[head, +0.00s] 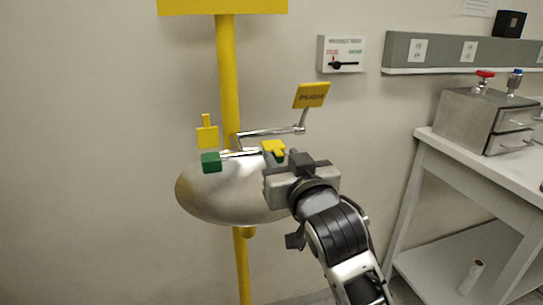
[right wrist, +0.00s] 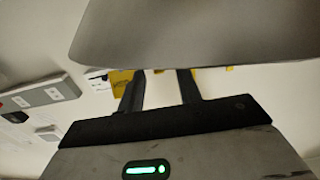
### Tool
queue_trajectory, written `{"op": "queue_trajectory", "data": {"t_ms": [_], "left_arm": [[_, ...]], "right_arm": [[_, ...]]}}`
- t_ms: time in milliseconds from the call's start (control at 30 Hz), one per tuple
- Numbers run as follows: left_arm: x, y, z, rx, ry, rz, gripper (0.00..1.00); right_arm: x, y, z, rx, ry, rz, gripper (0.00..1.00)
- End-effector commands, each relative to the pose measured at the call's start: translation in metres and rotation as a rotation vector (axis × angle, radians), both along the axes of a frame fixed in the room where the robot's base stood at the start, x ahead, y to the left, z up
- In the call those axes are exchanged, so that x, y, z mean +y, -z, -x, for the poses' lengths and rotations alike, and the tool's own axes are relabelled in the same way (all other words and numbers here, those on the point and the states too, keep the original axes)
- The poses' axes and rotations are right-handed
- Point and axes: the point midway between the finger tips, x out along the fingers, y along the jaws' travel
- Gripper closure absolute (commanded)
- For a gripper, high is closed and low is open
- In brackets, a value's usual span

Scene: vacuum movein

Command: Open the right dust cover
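The right dust cover (head: 273,147) is a small yellow piece above the right side of the steel eyewash bowl (head: 222,196), partly hidden by my right gripper (head: 286,160). My right gripper is right beside it; I cannot tell whether they touch. In the right wrist view, the two fingers of this gripper (right wrist: 161,78) stand apart with nothing between them. The bowl's grey underside (right wrist: 200,30) fills the top of that view. On the left, a yellow cover (head: 207,134) stands upright above a green nozzle head (head: 210,162). My left gripper is not in view.
A yellow push plate (head: 312,95) on a metal lever rises behind my right gripper. A yellow post (head: 229,70) stands behind the bowl. A bench (head: 480,158) with a metal cabinet (head: 475,122) is at the right. The left side is clear.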

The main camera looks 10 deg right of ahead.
Motion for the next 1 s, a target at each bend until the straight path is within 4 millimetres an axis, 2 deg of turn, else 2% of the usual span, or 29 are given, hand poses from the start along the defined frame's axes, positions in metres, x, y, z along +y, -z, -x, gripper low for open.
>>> {"op": "queue_trajectory", "data": {"t_ms": [400, 533, 767, 1000], "left_arm": [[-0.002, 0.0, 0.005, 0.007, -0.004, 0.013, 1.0], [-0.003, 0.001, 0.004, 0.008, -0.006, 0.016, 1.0], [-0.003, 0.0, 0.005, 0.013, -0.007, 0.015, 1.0], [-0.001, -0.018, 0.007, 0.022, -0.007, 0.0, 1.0]], "right_arm": [[-0.002, 0.0, -0.003, 0.0, 0.005, 0.0, 0.65], [-0.002, 0.0, -0.003, 0.0, 0.005, 0.0, 1.0], [-0.002, -0.001, -0.003, 0.003, 0.005, 0.0, 1.0], [-0.002, -0.013, -0.004, 0.052, 0.005, 0.001, 1.0]]}}
